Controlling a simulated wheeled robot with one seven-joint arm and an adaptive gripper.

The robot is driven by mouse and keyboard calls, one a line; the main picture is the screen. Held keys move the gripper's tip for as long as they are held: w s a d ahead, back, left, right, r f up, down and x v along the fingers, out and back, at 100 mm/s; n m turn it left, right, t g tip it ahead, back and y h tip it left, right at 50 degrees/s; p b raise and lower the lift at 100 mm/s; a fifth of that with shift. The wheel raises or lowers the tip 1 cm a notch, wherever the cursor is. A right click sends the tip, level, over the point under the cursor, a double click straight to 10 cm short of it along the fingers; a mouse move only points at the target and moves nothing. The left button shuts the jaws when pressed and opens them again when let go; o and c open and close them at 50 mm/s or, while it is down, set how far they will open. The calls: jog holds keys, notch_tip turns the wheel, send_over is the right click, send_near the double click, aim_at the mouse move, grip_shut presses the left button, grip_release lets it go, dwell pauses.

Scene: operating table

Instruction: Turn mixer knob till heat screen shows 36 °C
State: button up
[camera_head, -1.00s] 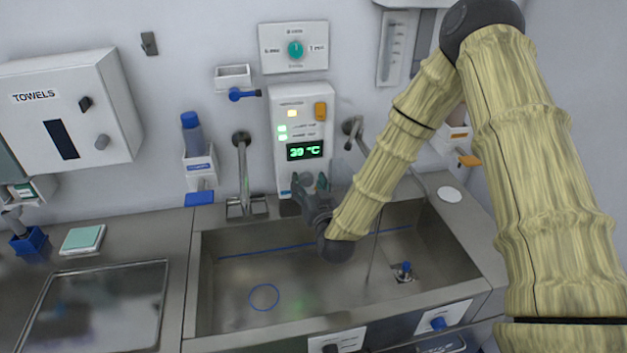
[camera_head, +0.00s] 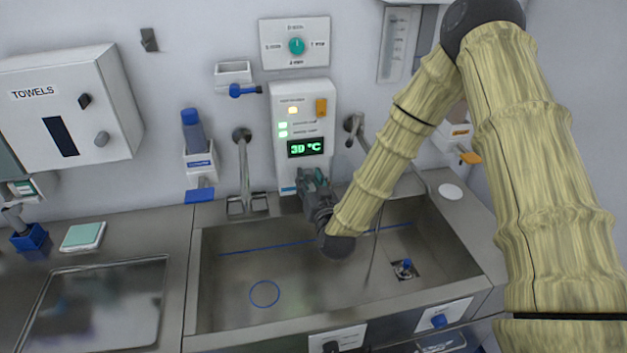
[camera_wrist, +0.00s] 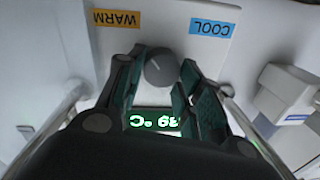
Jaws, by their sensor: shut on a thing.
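The mixer knob (camera_wrist: 160,69) is a grey round knob with a pale pointer line, on the white panel. My gripper (camera_wrist: 157,75) has its dark green fingers on either side of the knob and is shut on it. In the head view, my gripper (camera_head: 312,181) is at the lower end of the panel and hides the knob. The heat screen (camera_head: 305,148) has green digits that look like 39 °C, the second digit blurred. It also shows upside down in the wrist view (camera_wrist: 155,122), where it fits 39. An orange WARM label (camera_wrist: 116,19) and a blue COOL label (camera_wrist: 212,27) flank the knob.
The steel sink (camera_head: 230,290) lies below my arm. A faucet (camera_head: 243,170) stands left of the panel, and a wall fitting (camera_head: 352,125) is close on its right. A dial panel (camera_head: 296,45) is above. A towel dispenser (camera_head: 75,105) hangs at left.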

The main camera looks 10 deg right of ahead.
jog(key=shift+f+n+b, duration=0.15)
jog(key=shift+n+b, duration=0.3)
jog(key=shift+n, duration=0.15)
dwell(0.3)
jog(key=shift+n, duration=0.3)
jog(key=n+b, duration=0.2)
jog(key=n, duration=0.1)
jog(key=shift+a, duration=0.15)
jog(key=shift+n+g+b, duration=0.3)
jog(key=shift+n+b, duration=0.65)
jog(key=shift+n, duration=0.75)
jog(key=shift+h, duration=0.3)
jog(key=o, duration=1)
